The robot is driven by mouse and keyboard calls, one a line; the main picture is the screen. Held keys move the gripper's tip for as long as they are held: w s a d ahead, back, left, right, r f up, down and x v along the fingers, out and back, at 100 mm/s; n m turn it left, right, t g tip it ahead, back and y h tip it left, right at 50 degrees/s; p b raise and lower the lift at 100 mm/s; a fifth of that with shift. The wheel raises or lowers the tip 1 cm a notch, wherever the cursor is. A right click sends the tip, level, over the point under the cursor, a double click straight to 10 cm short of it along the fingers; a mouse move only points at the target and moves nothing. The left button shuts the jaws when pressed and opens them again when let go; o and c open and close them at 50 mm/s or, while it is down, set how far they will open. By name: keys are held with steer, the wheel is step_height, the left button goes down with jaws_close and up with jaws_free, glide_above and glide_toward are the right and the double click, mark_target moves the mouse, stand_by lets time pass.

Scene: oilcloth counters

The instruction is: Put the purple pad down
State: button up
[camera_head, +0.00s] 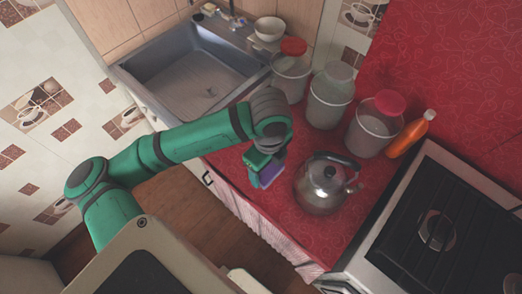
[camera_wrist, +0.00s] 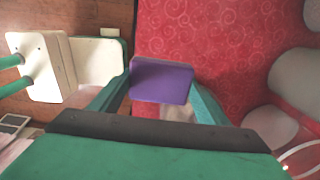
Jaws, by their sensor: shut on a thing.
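The purple pad (camera_wrist: 161,81) is held between the two green fingers of my gripper (camera_wrist: 160,90) in the wrist view. In the head view the pad (camera_head: 270,174) shows as a small purple block at the end of my gripper (camera_head: 262,166), by the front edge of the red counter (camera_head: 325,236). My gripper is shut on the pad. The red cloth shows behind the pad in the wrist view. I cannot tell whether the pad touches the counter or is above it.
A metal kettle (camera_head: 322,188) stands just right of my gripper. Several lidded jars, such as one with a red lid (camera_head: 373,130), and an orange bottle (camera_head: 411,134) stand behind. A stove (camera_head: 440,215) is at right, a sink (camera_head: 190,78) at back left. Red cloth in front of the kettle is clear.

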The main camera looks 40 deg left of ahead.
steer(key=w+a+f, duration=0.4)
steer(key=a+f, duration=0.1)
steer(key=w+a+f, duration=0.3)
steer(key=shift+a+f, duration=0.1)
steer(key=shift+a, duration=0.05)
steer(key=shift+a+f, duration=0.1)
steer(key=shift+f, duration=0.1)
steer(key=shift+w+a+f, duration=0.1)
steer(key=shift+f, duration=1.5)
steer(key=shift+f, duration=0.2)
steer(key=o, duration=1)
steer(key=shift+o, duration=0.2)
steer(key=shift+r, duration=0.1)
step_height(320, 180, up, 12)
